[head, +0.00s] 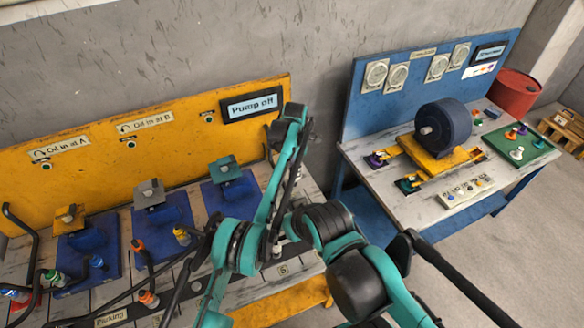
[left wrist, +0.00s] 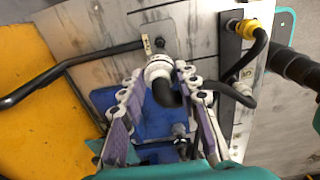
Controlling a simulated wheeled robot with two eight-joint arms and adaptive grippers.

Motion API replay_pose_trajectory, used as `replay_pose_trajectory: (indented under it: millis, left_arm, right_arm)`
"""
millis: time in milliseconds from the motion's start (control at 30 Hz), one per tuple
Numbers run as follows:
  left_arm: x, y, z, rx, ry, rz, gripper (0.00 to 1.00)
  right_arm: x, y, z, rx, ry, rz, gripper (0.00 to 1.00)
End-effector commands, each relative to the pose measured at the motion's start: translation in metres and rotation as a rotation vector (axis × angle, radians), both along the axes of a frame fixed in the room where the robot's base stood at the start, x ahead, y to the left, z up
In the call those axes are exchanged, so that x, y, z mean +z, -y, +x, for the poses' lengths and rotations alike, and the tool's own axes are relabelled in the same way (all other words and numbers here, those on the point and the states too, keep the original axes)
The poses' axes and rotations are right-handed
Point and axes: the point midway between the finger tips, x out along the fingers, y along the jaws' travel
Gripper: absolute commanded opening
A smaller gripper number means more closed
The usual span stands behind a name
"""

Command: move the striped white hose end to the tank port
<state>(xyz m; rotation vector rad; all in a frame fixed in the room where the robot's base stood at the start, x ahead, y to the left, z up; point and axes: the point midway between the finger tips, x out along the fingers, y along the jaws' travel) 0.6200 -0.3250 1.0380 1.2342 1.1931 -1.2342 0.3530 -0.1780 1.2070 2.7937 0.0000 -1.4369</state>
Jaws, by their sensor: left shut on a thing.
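In the left wrist view, the white hose end (left wrist: 158,68) sits between the fingertips of my left gripper (left wrist: 155,80), which is shut on it. Its black hose bends down and right between the fingers. Any stripes are too small to make out. A grey plate with a dark round fitting (left wrist: 161,46) and a small tag lies just beyond the hose end; I cannot tell whether they touch. I cannot tell which fitting is the tank port. In the head view my teal arm links hide the left gripper. My right gripper is not visible.
A dark strip (left wrist: 232,62) beside the plate holds a yellow-collared hose end (left wrist: 245,28). A black pipe (left wrist: 75,62) crosses from the left. In the head view, the yellow panel (head: 60,150) carries a "Pump off" display (head: 252,105). A second bench (head: 400,190) with a dark motor (head: 442,122) stands right.

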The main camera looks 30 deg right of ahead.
Motion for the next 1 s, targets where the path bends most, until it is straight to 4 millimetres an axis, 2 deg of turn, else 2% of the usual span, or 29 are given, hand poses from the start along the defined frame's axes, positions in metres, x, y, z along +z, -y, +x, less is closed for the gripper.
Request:
replay_pose_trajectory:
  millis: [267,1000]
  left_arm:
    - [-0.005,0.0,0.0,0.0,0.0,0.0,0.0]
    - [-0.08,0.0,0.0,0.0,0.0,0.0,0.0]
  right_arm:
    - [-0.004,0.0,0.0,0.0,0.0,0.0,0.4]
    - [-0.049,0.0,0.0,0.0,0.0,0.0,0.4]
